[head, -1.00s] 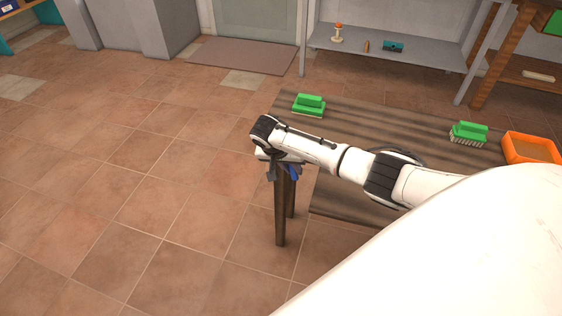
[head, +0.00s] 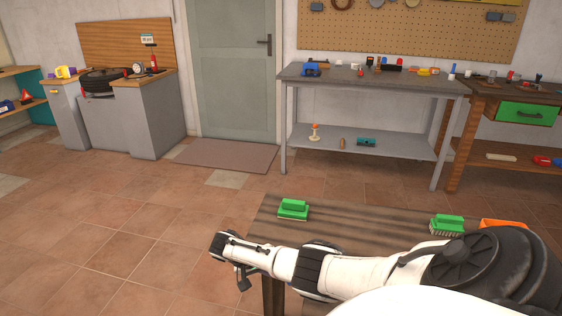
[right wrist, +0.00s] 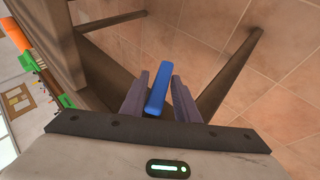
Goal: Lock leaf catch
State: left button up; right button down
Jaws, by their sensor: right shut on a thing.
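My right gripper (right wrist: 158,95) is shut on a blue bar-shaped thing (right wrist: 157,90), which sits between its two grey fingers in the right wrist view. In the head view my right arm reaches across the dark wooden table from the right, and the gripper (head: 243,283) hangs past the table's left end. The blue bar does not show clearly there. No leaf catch can be made out in either view, and I cannot tell whether the blue bar belongs to one. My left gripper is not in view.
A slatted wooden table (head: 345,215) carries two green brushes (head: 293,209) (head: 447,225) and an orange tray (head: 503,224). Behind stand a grey workbench (head: 375,77) with tools, a door (head: 232,75) and grey cabinets (head: 160,115). The tiled floor at left is clear.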

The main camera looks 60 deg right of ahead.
jog(key=shift+s+d, duration=0.45)
jog(key=shift+s, duration=0.2)
jog(key=c, duration=1.6)
grip_release()
jog(key=shift+c, duration=0.2)
jog(key=s+r+p+v, duration=0.1)
jog(key=p+v, duration=0.3)
jog(key=v, duration=0.8)
jog(key=shift+d, duration=0.2)
jog(key=shift+a, duration=0.1)
